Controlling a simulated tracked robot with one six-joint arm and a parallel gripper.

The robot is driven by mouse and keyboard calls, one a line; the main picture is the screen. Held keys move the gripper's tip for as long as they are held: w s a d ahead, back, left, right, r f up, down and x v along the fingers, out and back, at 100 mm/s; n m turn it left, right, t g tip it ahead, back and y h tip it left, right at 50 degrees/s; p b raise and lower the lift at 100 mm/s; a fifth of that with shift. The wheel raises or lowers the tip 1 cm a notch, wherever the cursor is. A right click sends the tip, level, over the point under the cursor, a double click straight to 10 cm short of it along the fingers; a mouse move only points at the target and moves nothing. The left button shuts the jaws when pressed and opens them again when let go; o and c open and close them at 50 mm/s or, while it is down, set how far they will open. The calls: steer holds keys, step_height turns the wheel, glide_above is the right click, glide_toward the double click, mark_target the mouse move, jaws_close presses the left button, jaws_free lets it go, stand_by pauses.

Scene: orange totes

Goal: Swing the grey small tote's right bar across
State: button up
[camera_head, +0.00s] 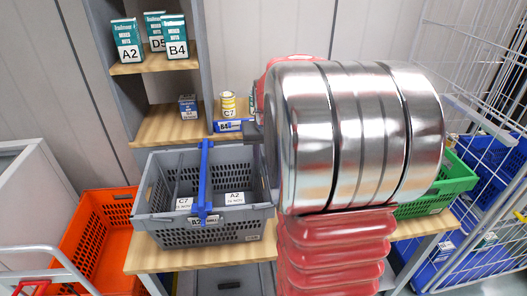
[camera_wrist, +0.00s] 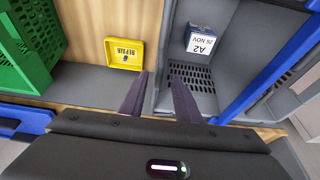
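No separate second bar is clear there. My arm hides the tote's right edge in the head view.
Inside the tote is a small A2 box (camera_wrist: 201,38). A yellow REPAIR tray (camera_wrist: 123,53) lies beside it. A green tote (camera_head: 452,180) stands to the right, an orange tote (camera_head: 85,235) at the left. Shelves behind hold teal boxes (camera_head: 127,40).

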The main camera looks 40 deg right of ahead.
steer(key=shift+x, duration=0.85)
steer(key=shift+c, duration=0.3)
steer(key=c, duration=0.6)
steer(key=shift+a+r, duration=0.1)
steer(key=shift+w+a+r, duration=0.3)
steer(key=shift+a+r, duration=0.1)
steer(key=shift+w+a+r, duration=0.2)
steer(key=shift+w+a, duration=0.2)
steer(key=shift+a, duration=0.2)
